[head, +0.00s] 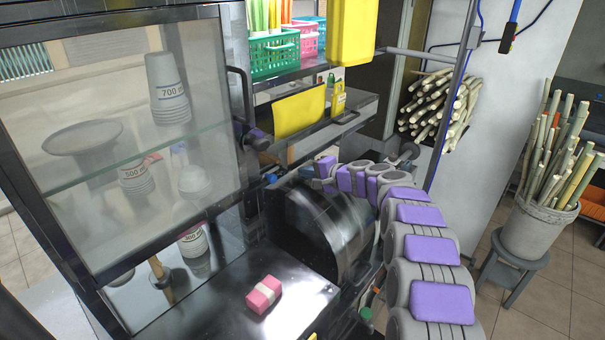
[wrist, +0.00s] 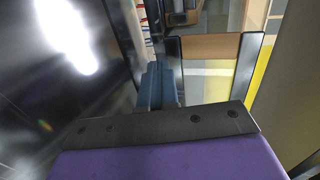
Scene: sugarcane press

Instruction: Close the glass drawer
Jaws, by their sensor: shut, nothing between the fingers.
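The glass-fronted case (head: 120,190) fills the left of the head view, with stacked cups (head: 168,90) behind its clear pane. A dark upright handle (head: 240,95) stands by its right edge. I cannot tell for certain which part is the drawer or how far it stands open. My gripper (head: 318,170) is right of the case, beside the dark round press drum and below the yellow panel. In the wrist view, the blue-grey fingers (wrist: 160,85) are together and hold nothing. A dark glossy surface lies left of them; contact cannot be made out.
A pink sponge (head: 264,294) lies on the dark metal top at front. The yellow panel (head: 300,113) and shelf with green basket (head: 274,54) are above my gripper. Cane bundles (head: 436,104) and a cane bucket (head: 540,222) stand right. Tiled floor is open at lower right.

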